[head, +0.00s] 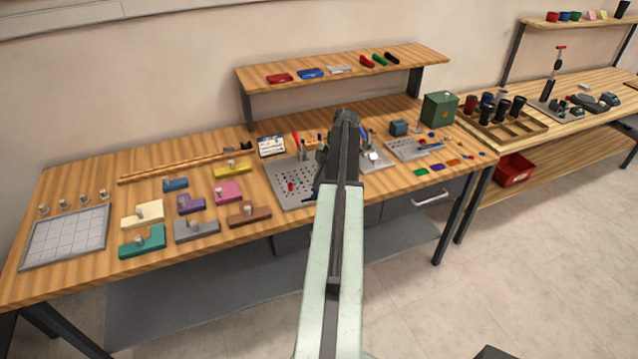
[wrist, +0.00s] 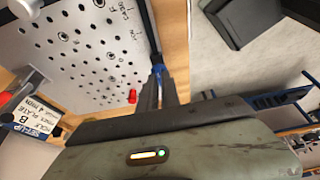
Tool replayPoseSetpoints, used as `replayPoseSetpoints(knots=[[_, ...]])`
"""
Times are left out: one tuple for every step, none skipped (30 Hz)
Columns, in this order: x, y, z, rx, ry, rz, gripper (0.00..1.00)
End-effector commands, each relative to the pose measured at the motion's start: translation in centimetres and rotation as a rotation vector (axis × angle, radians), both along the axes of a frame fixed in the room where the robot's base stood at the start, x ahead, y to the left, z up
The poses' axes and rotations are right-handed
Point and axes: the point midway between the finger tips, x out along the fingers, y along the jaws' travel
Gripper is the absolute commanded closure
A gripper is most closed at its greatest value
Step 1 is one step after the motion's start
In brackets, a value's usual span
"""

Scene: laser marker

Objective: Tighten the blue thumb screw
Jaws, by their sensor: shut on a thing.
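My gripper (wrist: 160,85) is shut at the edge of the grey perforated plate (wrist: 85,75). A small blue part (wrist: 157,68) shows at its fingertips; it looks like the thumb screw, mostly hidden by the jaws. How far the screw is turned cannot be told. In the head view the plate (head: 293,203) lies on the bench behind my arm, and my arm hides most of the gripper. A small red part (wrist: 132,96) stands on the plate close beside the jaws; it also shows in the head view (head: 291,187).
A label card (wrist: 28,117) stands by the plate. Several coloured blocks with pegs, such as the pink one (head: 227,191), lie to the left on the bench. A green box (head: 439,109) stands to the right. A shelf (head: 345,72) runs above the back.

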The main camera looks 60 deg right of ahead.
Motion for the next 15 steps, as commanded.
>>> replayPoseSetpoints(knots=[[-0.02, -0.01, 0.00, 0.000, 0.000, -0.002, 1.00], [-0.04, 0.00, 0.00, 0.000, 0.000, -0.005, 1.00], [-0.05, 0.01, 0.00, 0.000, 0.000, -0.010, 1.00], [-0.05, 0.01, 0.00, 0.000, 0.000, -0.015, 1.00], [-0.07, 0.03, -0.01, 0.000, -0.001, -0.022, 1.00], [-0.09, 0.05, 0.00, -0.001, -0.001, -0.034, 1.00], [-0.11, 0.07, 0.00, 0.000, 0.000, -0.044, 1.00], [-0.13, 0.09, 0.00, 0.001, -0.001, -0.056, 1.00], [-0.15, 0.13, -0.01, 0.001, 0.000, -0.077, 1.00], [-0.17, 0.15, 0.00, 0.000, -0.001, -0.092, 1.00], [-0.19, 0.17, -0.01, 0.000, 0.000, -0.112, 1.00], [-0.22, 0.21, -0.02, -0.001, -0.001, -0.139, 1.00], [-0.25, 0.25, -0.01, 0.000, 0.000, -0.160, 1.00], [-0.28, 0.27, -0.02, 0.001, 0.001, -0.185, 1.00], [-0.30, 0.30, -0.03, -0.001, 0.000, -0.218, 1.00]])
